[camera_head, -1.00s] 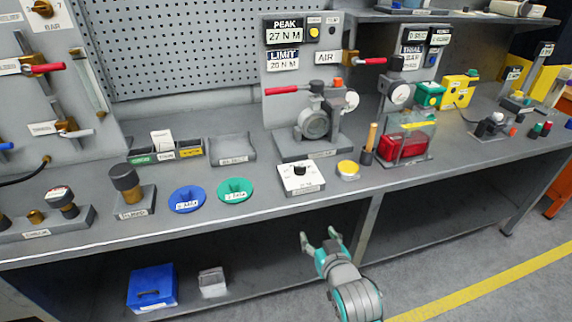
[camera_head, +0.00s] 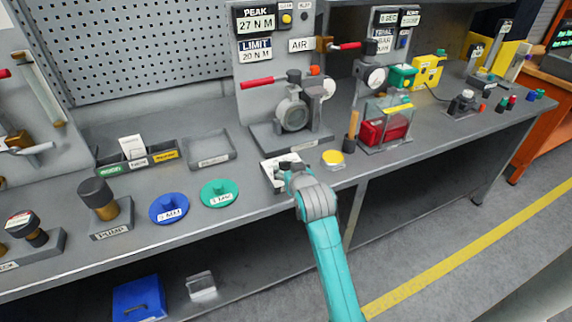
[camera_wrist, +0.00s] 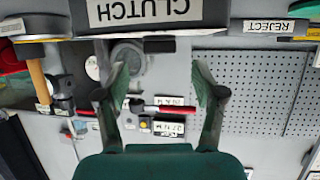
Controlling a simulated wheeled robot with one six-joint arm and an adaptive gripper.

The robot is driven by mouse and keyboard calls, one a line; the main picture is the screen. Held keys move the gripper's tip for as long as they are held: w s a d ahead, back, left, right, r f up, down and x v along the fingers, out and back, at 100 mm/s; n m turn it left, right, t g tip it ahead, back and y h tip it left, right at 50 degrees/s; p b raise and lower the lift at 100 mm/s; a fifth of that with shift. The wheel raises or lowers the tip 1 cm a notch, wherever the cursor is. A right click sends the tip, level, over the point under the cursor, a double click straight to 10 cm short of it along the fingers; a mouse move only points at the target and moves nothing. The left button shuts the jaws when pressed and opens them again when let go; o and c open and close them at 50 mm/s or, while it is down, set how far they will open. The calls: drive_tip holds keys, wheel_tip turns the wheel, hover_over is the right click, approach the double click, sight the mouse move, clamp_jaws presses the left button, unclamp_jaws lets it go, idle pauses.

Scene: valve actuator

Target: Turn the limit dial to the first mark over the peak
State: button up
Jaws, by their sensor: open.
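The limit dial is on a small white-topped box (camera_head: 267,173) at the bench's front edge; its black knob is mostly hidden by my gripper (camera_head: 284,173), and its marks are unreadable. The panel's PEAK display (camera_head: 256,25) reads 27 N M and the LIMIT display (camera_head: 256,54) reads 20 N M. In the wrist view, which is upside down, my gripper (camera_wrist: 160,88) is open with nothing visible between its two fingers. A dark block with a CLUTCH label (camera_wrist: 150,12) lies beyond the fingertips. I cannot tell whether the fingers touch the knob.
The valve assembly (camera_head: 293,118) with a red lever (camera_head: 257,83) stands behind the dial box. A yellow button (camera_head: 333,157) and a wooden-handled tool (camera_head: 353,124) are to the right. Green (camera_head: 220,192) and blue (camera_head: 169,208) dishes are to the left.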

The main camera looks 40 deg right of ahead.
sight(287, 163)
drive_tip(key=shift+x, duration=2.15)
drive_tip(key=c, duration=1.1)
drive_tip(key=shift+c, duration=0.2)
drive_tip(key=shift+s+d, duration=0.1)
drive_tip(key=shift+s+d+n+t+y, duration=0.1)
drive_tip(key=shift+n+t+y, duration=0.15)
drive_tip(key=shift+n+y, duration=0.3)
drive_tip(key=shift+w+d+n+t+y, duration=0.1)
drive_tip(key=shift+d+n+t+y, duration=0.1)
drive_tip(key=shift+n+y, duration=0.35)
drive_tip(key=shift+s+d+n+t+y, duration=0.1)
drive_tip(key=shift+n+t+y, duration=0.15)
drive_tip(key=shift+n+y, duration=0.3)
drive_tip(key=shift+d+n+y, duration=0.2)
drive_tip(key=shift+n+y, duration=1.95)
drive_tip(key=shift+y, duration=0.5)
